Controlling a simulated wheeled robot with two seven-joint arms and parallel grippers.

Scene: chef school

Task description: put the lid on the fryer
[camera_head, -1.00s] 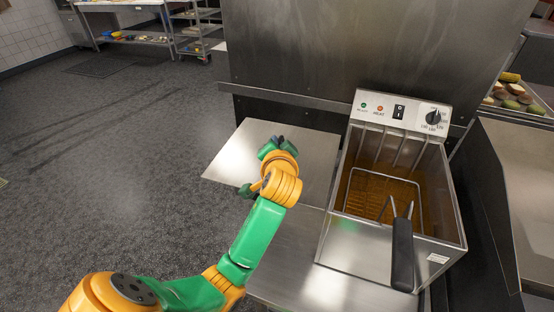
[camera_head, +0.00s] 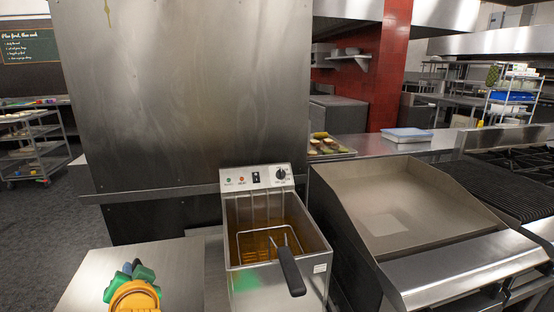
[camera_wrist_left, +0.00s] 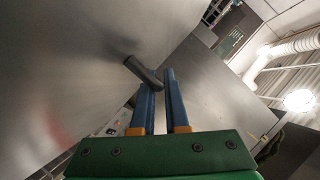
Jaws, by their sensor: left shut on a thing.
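The fryer (camera_head: 277,280) stands on the counter with its top open. Its wire basket sits in brown oil, and the basket's black handle (camera_head: 290,272) sticks out over the front. A flat steel sheet, apparently the lid (camera_head: 85,290), is left of the fryer at the bottom of the head view. My left gripper (camera_head: 133,268) is over this sheet, partly cut off by the frame. In the left wrist view its blue fingers (camera_wrist_left: 162,92) are shut at a dark bar handle (camera_wrist_left: 143,75). The grip itself is partly hidden. My right gripper is not in view.
A tall steel panel (camera_head: 185,100) rises behind the fryer. A flat griddle (camera_head: 400,210) with raised sides stands close on the right. A tray of food (camera_head: 328,146) lies behind it. A wheeled rack (camera_head: 35,150) stands far left.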

